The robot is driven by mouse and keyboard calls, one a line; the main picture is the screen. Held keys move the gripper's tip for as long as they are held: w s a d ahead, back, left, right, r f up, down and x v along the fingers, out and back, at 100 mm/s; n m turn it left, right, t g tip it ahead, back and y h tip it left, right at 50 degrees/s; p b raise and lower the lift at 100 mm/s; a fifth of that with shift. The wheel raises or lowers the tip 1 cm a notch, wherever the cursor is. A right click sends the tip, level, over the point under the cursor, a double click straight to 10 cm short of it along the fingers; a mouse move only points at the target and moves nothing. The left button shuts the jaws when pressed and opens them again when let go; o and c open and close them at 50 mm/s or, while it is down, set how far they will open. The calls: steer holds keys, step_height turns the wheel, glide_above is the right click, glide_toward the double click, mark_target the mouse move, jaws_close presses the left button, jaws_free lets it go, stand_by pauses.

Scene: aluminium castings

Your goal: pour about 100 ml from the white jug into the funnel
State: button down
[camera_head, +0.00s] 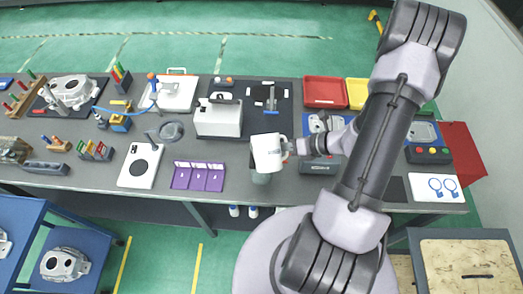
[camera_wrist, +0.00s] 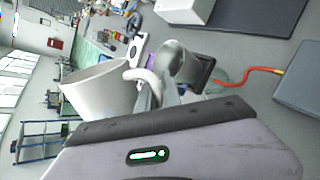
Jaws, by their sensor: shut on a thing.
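The white jug (camera_head: 267,153) is in my gripper (camera_head: 291,147), which is shut on its handle. The jug is held above the bench near its front edge and looks a little tilted. In the wrist view the jug (camera_wrist: 100,88) is at left, with its curved handle (camera_wrist: 146,80) at the fingers. A grey, open-mouthed piece, apparently the funnel (camera_wrist: 172,60), shows just beyond the handle, with a clear vessel (camera_wrist: 222,84) by it. In the head view a grey-green vessel (camera_head: 260,178) shows below the jug; the jug hides its top. No liquid stream is visible.
A white box (camera_head: 219,118) stands behind the jug to the left. A dark grey box (camera_head: 322,166) sits under my wrist at right. Red (camera_head: 324,92) and yellow (camera_head: 357,93) trays are at the back. An orange tube (camera_wrist: 250,72) curves near the vessel.

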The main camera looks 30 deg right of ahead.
steer(key=shift+w+d+r+n+t+b, duration=0.15)
steer(key=shift+w+r+n+t+b, duration=0.15)
steer(key=shift+r+t+b, duration=0.45)
steer(key=shift+f+b, duration=0.4)
steer(key=shift+b, duration=0.25)
stand_by(0.8)
step_height(320, 180, down, 7)
steer(key=s+a+n+t+b, duration=0.1)
steer(key=s+n+t+b, duration=0.2)
steer(key=b, duration=1.8)
steer(key=n+t, duration=0.2)
steer(key=t, duration=0.1)
steer(key=shift+r, duration=0.15)
steer(key=shift+a+t, duration=0.1)
steer(key=shift+t, duration=0.15)
stand_by(1.2)
